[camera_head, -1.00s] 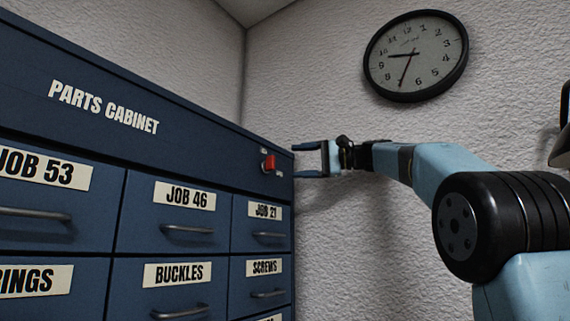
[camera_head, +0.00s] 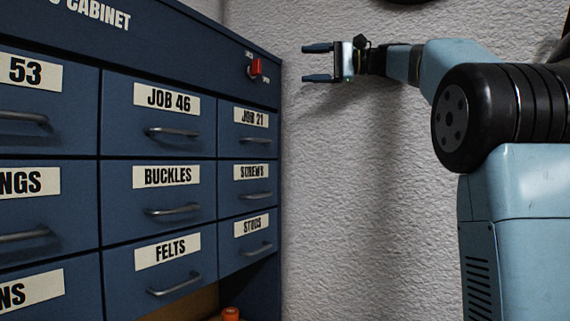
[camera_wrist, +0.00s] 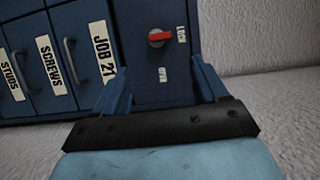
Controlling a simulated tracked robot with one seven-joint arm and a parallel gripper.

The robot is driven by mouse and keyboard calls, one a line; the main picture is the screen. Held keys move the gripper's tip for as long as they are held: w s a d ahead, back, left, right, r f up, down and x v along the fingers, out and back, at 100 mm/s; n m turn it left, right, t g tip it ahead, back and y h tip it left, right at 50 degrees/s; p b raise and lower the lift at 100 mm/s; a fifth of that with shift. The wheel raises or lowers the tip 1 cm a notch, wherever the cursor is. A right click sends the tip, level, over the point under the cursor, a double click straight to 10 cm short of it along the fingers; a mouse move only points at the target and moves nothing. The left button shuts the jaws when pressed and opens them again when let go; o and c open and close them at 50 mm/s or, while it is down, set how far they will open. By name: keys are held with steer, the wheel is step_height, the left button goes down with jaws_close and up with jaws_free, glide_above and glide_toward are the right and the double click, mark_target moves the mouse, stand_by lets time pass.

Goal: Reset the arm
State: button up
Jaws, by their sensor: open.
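My gripper (camera_head: 320,63) is open and empty. In the head view it is raised at the upper middle, its two fingers pointing left toward the cabinet's right edge, apart from the red switch (camera_head: 255,68). My blue arm reaches it from the right. In the wrist view the two fingers are spread at the bottom, and the red switch (camera_wrist: 160,37) shows beyond them on the cabinet face, with a small label on each of two sides. Nothing is between the fingers.
An orange-topped object (camera_head: 231,314) shows below. The white wall (camera_head: 350,220) is behind my arm.

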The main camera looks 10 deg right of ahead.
steer(key=s+a+f+m+t+h, duration=0.2)
steer(key=s+f+h, duration=0.2)
steer(key=f, duration=0.7)
steer(key=s+d+f+n+h, duration=0.1)
steer(key=s+d+f+h, duration=0.2)
steer(key=s+f, duration=0.5)
steer(key=s+d+f+n+h, duration=0.2)
steer(key=s+f, duration=0.7)
steer(key=f, duration=1)
steer(key=s+d+f+n+g+h, duration=0.1)
steer(key=s+d+f+h, duration=0.4)
steer(key=f, duration=0.9)
steer(key=s+n+h, duration=0.1)
steer(key=s+h, duration=0.2)
steer(key=s, duration=0.1)
steer(key=shift+s+d+f, duration=0.15)
steer(key=shift+s+d, duration=0.1)
steer(key=shift+d, duration=0.05)
